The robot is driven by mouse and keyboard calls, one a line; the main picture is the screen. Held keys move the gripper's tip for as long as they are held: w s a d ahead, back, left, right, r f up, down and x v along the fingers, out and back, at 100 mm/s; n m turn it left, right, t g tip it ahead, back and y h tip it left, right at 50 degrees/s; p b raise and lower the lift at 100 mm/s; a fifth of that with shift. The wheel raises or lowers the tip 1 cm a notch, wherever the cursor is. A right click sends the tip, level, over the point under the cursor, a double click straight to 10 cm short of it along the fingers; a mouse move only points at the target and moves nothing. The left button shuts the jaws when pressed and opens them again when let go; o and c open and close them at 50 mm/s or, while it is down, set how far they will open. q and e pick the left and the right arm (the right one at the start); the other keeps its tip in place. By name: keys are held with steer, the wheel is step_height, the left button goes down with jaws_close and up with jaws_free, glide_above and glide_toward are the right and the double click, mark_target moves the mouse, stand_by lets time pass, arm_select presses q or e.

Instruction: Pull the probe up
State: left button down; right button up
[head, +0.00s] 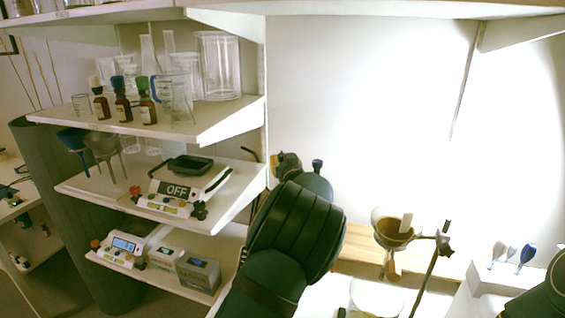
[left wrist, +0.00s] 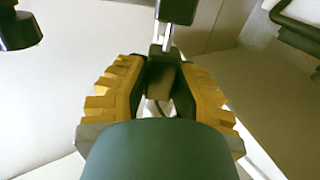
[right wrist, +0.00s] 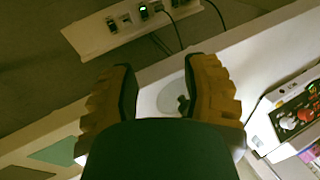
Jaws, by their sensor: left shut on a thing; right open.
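My left gripper (head: 287,160) is raised in front of the white wall, right of the shelves in the head view. In the left wrist view its yellow and black fingers (left wrist: 163,75) are shut on a thin dark piece, which I take to be the probe (left wrist: 163,35). The probe shows a black top and a thin metal shaft; its lower part is hidden by the fingers. My right gripper (right wrist: 163,85) is open and empty in the right wrist view, above a white surface with a round pale plate and a small dark knob.
Shelves at the left hold brown bottles (head: 122,108), glassware and a device reading OFF (head: 174,189). A funnel (head: 392,232) on a stand is at the lower right. Several spoon-like tools (head: 526,256) stand on a white block. Cables and a power strip (right wrist: 125,22) show in the right wrist view.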

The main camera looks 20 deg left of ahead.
arm_select(q)
step_height(320, 180, up, 8)
steer(key=p, duration=0.6)
steer(key=shift+r, duration=0.15)
arm_select(e)
step_height(320, 180, up, 7)
steer(key=w, duration=0.1)
steer(key=shift+w+d+t, duration=0.2)
steer(key=shift+w+t, duration=0.1)
steer(key=shift+w, duration=0.1)
steer(key=shift+f, duration=0.1)
arm_select(q)
steer(key=c, duration=0.7)
jaws_free()
steer(key=shift+c, duration=0.2)
